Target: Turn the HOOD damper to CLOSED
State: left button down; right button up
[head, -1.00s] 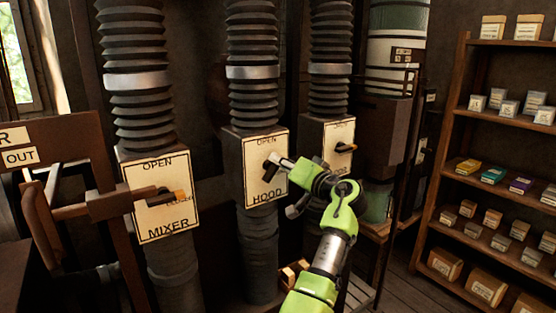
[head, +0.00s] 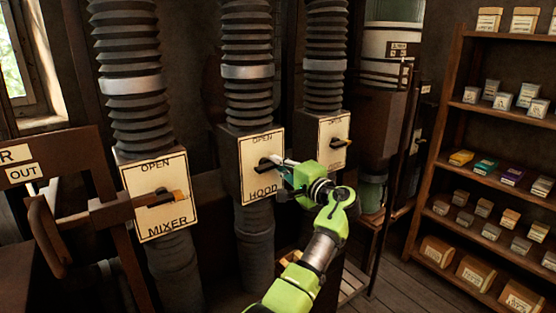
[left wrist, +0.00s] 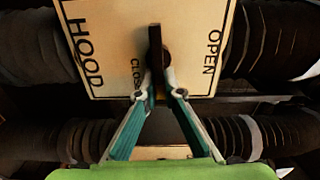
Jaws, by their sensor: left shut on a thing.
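The HOOD damper plate (head: 250,184) is a cream panel on the middle duct, with OPEN along its top edge. In the left wrist view the plate (left wrist: 105,28) appears turned, with OPEN at the right and CLOSED, partly hidden, beside the lever. The dark HOOD lever (left wrist: 155,45) points toward the CLOSED word and my gripper. My left gripper (head: 277,164) reaches it from the right and is shut on its outer end. The fingertips (left wrist: 158,93) hide that end. My right gripper is not in view.
The MIXER damper plate (head: 160,219) stands left, its lever pointing right. Another damper plate (head: 335,130) is close behind my left arm on the right. A wooden rail frame (head: 85,222) stands front left. A shelf (head: 450,165) with boxes stands far right.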

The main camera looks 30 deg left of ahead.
pick_arm(q)
jog(key=shift+s+a+f+m, duration=0.1)
jog(key=shift+f+m, duration=0.2)
dwell(0.4)
jog(key=c, duration=2.2)
grip_release()
jog(key=shift+o, duration=0.2)
jog(key=shift+a+r, duration=0.1)
jog(key=v, duration=1.2)
